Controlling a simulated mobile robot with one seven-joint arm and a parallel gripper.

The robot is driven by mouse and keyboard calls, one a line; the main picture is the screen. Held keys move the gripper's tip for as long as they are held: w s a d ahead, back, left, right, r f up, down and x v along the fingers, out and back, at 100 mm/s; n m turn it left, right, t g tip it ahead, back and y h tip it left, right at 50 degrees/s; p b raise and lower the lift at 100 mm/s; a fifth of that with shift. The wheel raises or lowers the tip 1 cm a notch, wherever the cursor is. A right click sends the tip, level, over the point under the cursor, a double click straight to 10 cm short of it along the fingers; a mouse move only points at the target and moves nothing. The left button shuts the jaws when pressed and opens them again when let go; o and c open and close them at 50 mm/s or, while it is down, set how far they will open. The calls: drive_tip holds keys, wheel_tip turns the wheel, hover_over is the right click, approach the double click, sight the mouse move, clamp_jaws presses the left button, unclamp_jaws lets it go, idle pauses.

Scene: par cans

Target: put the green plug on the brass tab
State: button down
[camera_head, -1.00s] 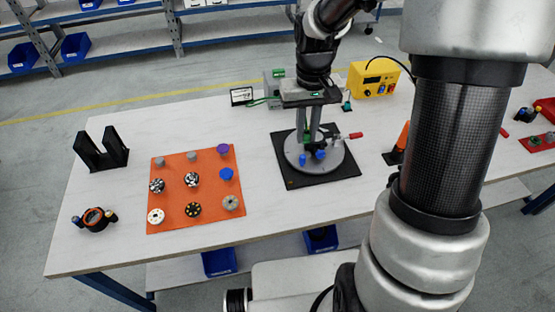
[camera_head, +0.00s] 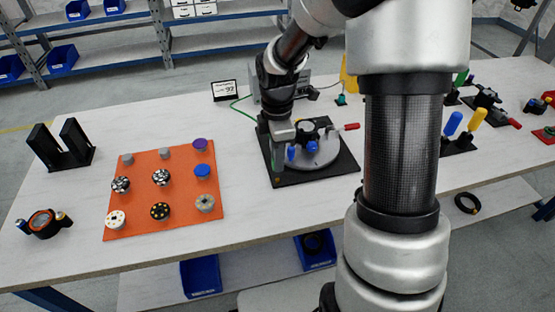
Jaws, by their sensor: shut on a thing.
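My gripper (camera_head: 279,155) points down at the left edge of a round grey plate (camera_head: 326,156). The plate lies on a black square base (camera_head: 343,166) and carries blue knobs (camera_head: 312,147), a black part (camera_head: 307,128) and a red-ended handle (camera_head: 351,126). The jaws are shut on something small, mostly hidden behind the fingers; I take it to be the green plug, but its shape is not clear. A green lead (camera_head: 238,106) runs from the back of the table towards the gripper. I cannot make out the brass tab.
An orange mat (camera_head: 140,226) with several round knobs lies left of the base. A black bracket (camera_head: 50,152), a small display (camera_head: 225,91) and a grey box (camera_head: 295,87) stand around. My arm hides the table to the right of the plate.

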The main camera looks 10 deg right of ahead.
sight(279, 179)
drive_tip(key=shift+f+b, duration=1.6)
drive_tip(key=shift+f, duration=0.85)
drive_tip(key=shift+d+p, duration=0.15)
drive_tip(key=shift+p, duration=0.15)
drive_tip(key=shift+f, duration=0.25)
drive_tip(key=c, duration=2)
unclamp_jaws()
drive_tip(key=o, duration=0.5)
drive_tip(key=shift+o, duration=0.2)
